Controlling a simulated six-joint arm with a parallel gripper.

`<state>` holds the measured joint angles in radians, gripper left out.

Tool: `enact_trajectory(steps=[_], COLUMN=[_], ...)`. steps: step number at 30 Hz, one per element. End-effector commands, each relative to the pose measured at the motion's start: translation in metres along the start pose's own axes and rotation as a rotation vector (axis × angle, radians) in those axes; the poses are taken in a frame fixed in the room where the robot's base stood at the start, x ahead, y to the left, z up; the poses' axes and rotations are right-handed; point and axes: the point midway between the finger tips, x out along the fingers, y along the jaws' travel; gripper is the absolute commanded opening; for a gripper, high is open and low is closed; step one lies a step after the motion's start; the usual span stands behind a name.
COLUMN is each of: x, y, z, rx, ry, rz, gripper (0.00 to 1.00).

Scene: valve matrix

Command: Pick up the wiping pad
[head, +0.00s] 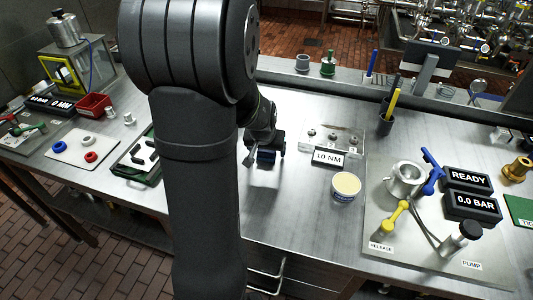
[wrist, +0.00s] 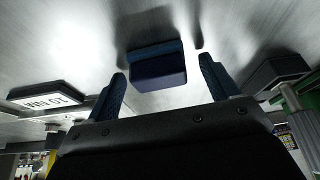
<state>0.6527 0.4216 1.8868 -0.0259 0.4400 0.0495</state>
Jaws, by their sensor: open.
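The wiping pad (wrist: 158,69) is a dark blue block on the steel bench. In the wrist view it lies just beyond and between the fingertips of my gripper (wrist: 161,76), with a gap on each side. The fingers are open and hold nothing. In the head view my gripper (head: 266,150) is low over the middle of the bench, and the pad (head: 266,157) shows as a small dark blue shape between the fingers. My arm hides part of the bench around it.
A 10 NM sign (head: 328,158) and a cream-topped tub (head: 345,187) stand to the right. A green-edged tray (head: 140,160) with black handles is to the left. A valve panel (head: 425,250) is farther right. The bench in front of the gripper is bare.

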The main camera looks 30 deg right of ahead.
Motion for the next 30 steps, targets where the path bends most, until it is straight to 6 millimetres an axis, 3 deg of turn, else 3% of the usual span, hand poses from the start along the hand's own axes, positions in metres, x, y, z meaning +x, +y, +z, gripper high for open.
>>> enact_trajectory(steps=[1,6,9,20,28,30], x=[0.000,0.000,0.000,-0.004,-0.038,-0.049], y=[0.000,0.000,0.000,0.000,0.000,0.014], z=[0.000,0.000,0.000,-0.002,-0.017,-0.014], rx=[0.000,0.000,0.000,0.000,0.001,0.007], ry=[0.000,0.000,-0.001,0.000,0.006,0.004], rz=[0.000,0.000,0.000,0.000,0.000,0.002], gripper=[0.80,0.47,0.32,0.32,0.32,0.32])
